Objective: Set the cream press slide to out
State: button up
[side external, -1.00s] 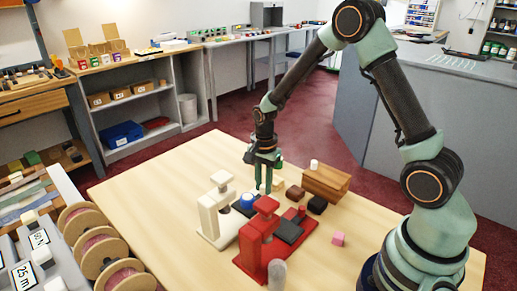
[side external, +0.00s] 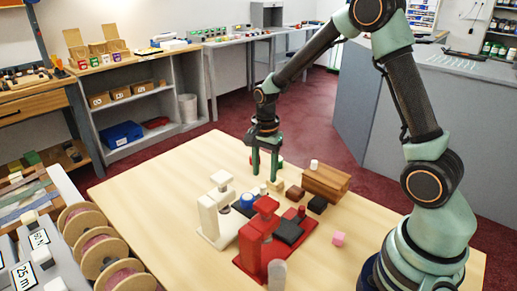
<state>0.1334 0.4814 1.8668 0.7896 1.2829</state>
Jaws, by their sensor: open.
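The cream press (side external: 213,212) stands left of the middle of the table, an upright block with an overhanging head on a flat base. A small cream post (side external: 263,189) and a cream block (side external: 276,185) show behind it to the right; they may belong to its slide, but I cannot tell the slide's setting. My gripper (side external: 264,179) points down just above and behind the cream post. Its two green fingers are apart with nothing visible between them. Whether they touch the post is unclear.
A red press (side external: 258,239) with a dark grey slab (side external: 288,231) stands in front. A blue round object (side external: 248,201) lies between the presses.

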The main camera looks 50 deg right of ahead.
notch_tip(320, 180, up, 8)
jog(key=shift+f, duration=0.25)
jog(key=s+a+r+n+t, duration=0.2)
jog(key=s+r+n, duration=0.3)
jog(key=n, duration=0.3)
jog(key=s+a+r+n+t, duration=0.3)
jog(key=s+r+n, duration=0.2)
jog(key=s+n, duration=0.2)
jog(key=shift+s+a+n+t, duration=0.25)
jog(key=shift+n+t, duration=0.05)
jog(key=shift+n, duration=0.3)
jog(key=shift+r, duration=0.15)
dwell(0.6)
